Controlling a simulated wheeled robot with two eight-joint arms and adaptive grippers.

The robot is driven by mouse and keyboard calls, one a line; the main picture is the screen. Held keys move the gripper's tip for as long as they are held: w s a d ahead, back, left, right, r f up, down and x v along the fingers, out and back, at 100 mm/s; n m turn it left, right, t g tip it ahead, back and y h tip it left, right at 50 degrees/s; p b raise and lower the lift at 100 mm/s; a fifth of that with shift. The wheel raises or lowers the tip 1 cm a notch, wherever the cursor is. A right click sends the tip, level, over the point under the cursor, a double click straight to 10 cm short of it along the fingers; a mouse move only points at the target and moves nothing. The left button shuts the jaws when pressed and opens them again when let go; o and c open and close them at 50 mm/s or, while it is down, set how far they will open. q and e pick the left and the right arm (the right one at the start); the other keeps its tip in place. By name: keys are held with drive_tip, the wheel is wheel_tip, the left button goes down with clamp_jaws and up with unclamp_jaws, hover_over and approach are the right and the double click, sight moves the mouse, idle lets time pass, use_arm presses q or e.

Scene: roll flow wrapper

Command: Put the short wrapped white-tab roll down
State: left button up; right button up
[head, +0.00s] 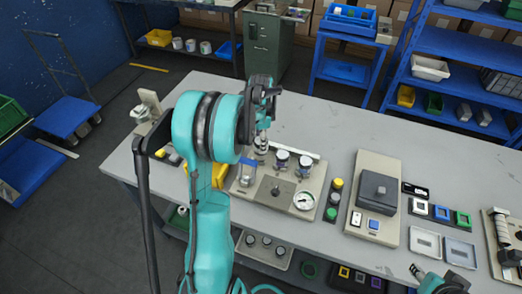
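I cannot clearly pick out a short wrapped white-tab roll in the head view. My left gripper (263,128) is a dark shape beyond the teal arm, over the fixture plate (241,187) with gauges and knobs. Its fingers are largely hidden, and I cannot tell whether they hold anything. My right arm (431,284) shows only at the bottom right edge. A small dark-and-white piece (416,272) is beside it; its fingers are not clear.
The grey table (332,141) is clear towards its back. A beige unit (377,162) with a dark block stands right of centre. Two shallow grey trays (425,231) and coloured square frames (441,212) lie right of it. A roll stand (496,240) is at the right edge.

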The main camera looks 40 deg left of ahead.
use_arm(q)
drive_tip(key=shift+f+b, duration=0.8)
drive_tip(key=shift+f, duration=1.2)
drive_tip(key=shift+f, duration=0.15)
drive_tip(key=o, duration=1.2)
drive_tip(key=shift+o, duration=0.2)
